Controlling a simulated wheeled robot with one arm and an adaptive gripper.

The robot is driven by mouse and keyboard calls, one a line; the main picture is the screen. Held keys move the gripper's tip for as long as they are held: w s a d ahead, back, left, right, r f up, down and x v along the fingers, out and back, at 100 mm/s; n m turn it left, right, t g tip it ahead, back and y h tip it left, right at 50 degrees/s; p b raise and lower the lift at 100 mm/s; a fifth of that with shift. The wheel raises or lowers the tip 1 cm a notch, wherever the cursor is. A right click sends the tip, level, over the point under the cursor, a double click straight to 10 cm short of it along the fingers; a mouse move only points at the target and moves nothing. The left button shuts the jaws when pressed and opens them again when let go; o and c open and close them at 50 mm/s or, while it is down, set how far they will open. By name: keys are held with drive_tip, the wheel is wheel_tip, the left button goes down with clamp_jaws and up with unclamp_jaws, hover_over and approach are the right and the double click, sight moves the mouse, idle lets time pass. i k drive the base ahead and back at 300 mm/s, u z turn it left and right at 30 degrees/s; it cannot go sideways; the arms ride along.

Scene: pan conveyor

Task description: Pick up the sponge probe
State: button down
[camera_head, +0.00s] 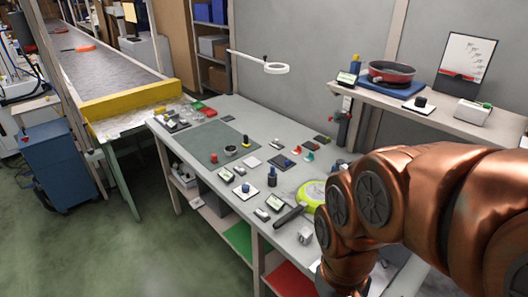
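I cannot tell for sure which small item is the sponge probe. Several small upright pieces stand on the grey worktable (283,122). One is a black piece with a yellow base (246,143) at the grey mat's right edge. Another is a blue piece on a white square (245,187) near the front edge. A dark blue bottle-like piece (271,177) stands to its right. My copper-coloured arm fills the right side of the view and covers the table's right end. My gripper is not in view.
A green-grey mat (200,146) lies on the table's left part. A yellow-green round item (312,194) and a black-handled tool (290,216) lie near my arm. A shelf (448,117) behind holds a red pan (391,70). A conveyor (105,68) runs at left; floor is clear front left.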

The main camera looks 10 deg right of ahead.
sight(246, 144)
drive_tip(key=u, duration=0.75)
drive_tip(key=i, duration=0.75)
drive_tip(key=u, duration=0.9)
drive_tip(key=i, duration=1.1)
drive_tip(key=z, duration=0.95)
drive_tip(key=i, duration=0.85)
drive_tip(key=z, duration=0.9)
